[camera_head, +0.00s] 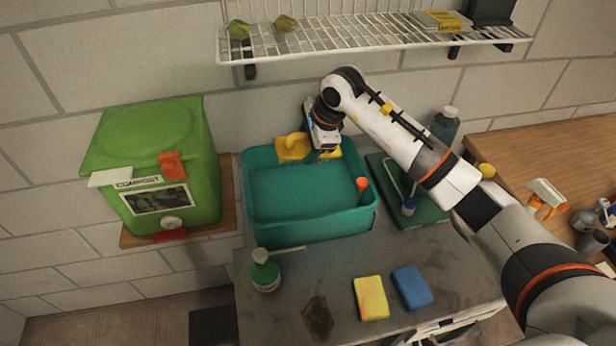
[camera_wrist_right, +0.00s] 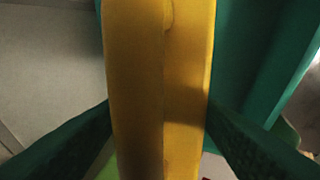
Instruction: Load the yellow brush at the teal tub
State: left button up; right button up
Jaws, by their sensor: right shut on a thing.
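The teal tub (camera_head: 310,229) stands on the grey counter in the middle of the head view. My right gripper (camera_head: 323,152) is over the tub's back edge and is shut on the yellow brush (camera_head: 292,148). In the right wrist view the brush's broad yellow body (camera_wrist_right: 160,90) runs between the two dark green fingers, with teal tub wall (camera_wrist_right: 255,60) behind it. The gripper hides part of the brush, and its bristles cannot be made out. Whether the brush touches the tub is unclear. My left gripper is not in view.
An orange-topped item (camera_head: 362,186) is at the tub's right wall. A green compost bin (camera_head: 160,150) stands left, a green tray (camera_head: 425,212) right. A green bottle (camera_head: 265,272), yellow sponge (camera_head: 371,298) and blue sponge (camera_head: 412,287) are in front. A wire shelf (camera_head: 370,42) hangs above.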

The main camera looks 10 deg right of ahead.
jog(key=shift+r+p, duration=0.75)
jog(key=shift+r, duration=1.3)
jog(key=shift+s+d+f, duration=0.1)
